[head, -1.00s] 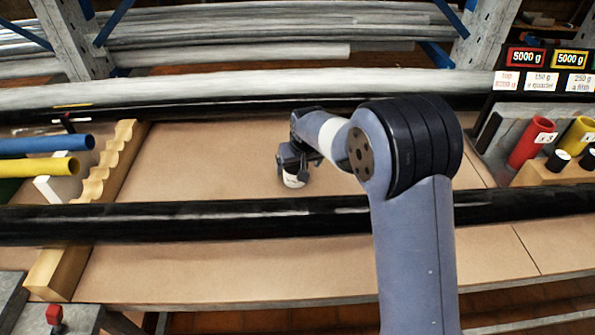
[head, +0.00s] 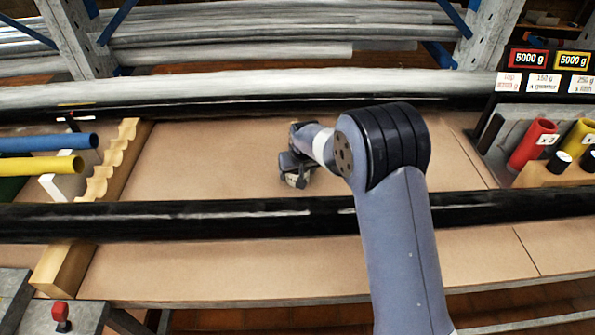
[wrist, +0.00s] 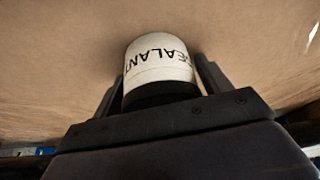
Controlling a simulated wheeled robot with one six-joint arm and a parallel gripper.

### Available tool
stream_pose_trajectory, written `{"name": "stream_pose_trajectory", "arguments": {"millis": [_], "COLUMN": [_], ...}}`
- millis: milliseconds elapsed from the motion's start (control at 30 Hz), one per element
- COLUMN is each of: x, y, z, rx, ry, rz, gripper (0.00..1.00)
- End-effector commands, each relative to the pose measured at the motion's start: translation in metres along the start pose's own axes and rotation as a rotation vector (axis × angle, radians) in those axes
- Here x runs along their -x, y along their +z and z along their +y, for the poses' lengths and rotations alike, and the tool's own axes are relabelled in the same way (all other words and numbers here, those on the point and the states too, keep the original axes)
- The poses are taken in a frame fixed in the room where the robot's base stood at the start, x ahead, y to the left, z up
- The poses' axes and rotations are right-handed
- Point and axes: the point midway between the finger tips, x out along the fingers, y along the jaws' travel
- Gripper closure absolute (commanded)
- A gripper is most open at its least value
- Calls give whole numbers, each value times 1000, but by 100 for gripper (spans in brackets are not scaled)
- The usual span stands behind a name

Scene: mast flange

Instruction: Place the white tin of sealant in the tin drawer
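The white tin of sealant (wrist: 160,62) sits between the two fingers of my gripper (wrist: 162,80) in the wrist view. Its black lettering is upside down there, and its near end is dark. The fingers lie close along both sides, and my gripper looks shut on it. In the head view my gripper (head: 296,176) is low over the brown bench top, behind the near black pipe. A little of the white tin (head: 297,181) shows there. I cannot tell whether the tin touches the bench. I cannot make out the tin drawer in either view.
A long black pipe (head: 200,219) crosses the bench in front of my gripper, and a grey pipe (head: 250,88) lies behind. A notched wooden rack (head: 110,165) stands left. Red (head: 532,145) and yellow tubes stand right. The middle of the bench top (head: 205,160) is bare.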

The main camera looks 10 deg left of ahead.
Motion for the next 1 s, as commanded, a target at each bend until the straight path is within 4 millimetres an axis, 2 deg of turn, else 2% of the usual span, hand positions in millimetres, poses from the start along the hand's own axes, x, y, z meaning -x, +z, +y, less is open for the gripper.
{"name": "stream_pose_trajectory", "arguments": {"millis": [67, 533, 767, 1000], "x": [0, 1, 6, 45], "y": [0, -1, -3, -20], "z": [0, 0, 0, 0], "rx": [0, 0, 0, 0], "ry": [0, 0, 0, 0], "rz": [0, 2, 4, 7], "gripper": [34, 71, 72, 72]}}
